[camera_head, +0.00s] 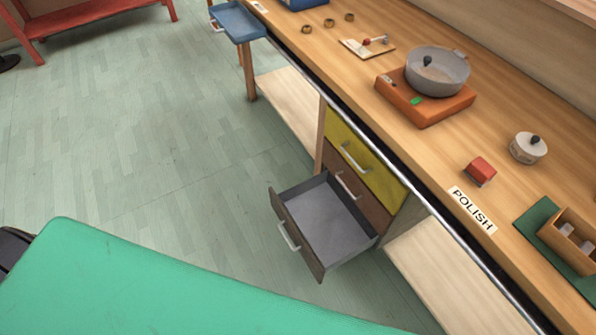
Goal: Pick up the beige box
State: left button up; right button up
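I see no box that is clearly beige. The closest match is a tan, open-topped box (569,243) at the right edge of the head view. It stands on a dark green mat (537,217) on the wooden counter and holds small grey-white pieces. Its right side is cut off by the picture edge. Neither of my grippers shows in the view.
The counter holds a grey pot (437,75) on an orange burner (424,107), a lidded cream jar (528,148), a red block (480,171) and a POLISH label (472,210). Below, a drawer (325,222) stands open. A teal surface (150,285) fills the bottom left.

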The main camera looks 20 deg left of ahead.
aim_at(567, 248)
jog(key=u, duration=0.55)
jog(key=z, duration=2.05)
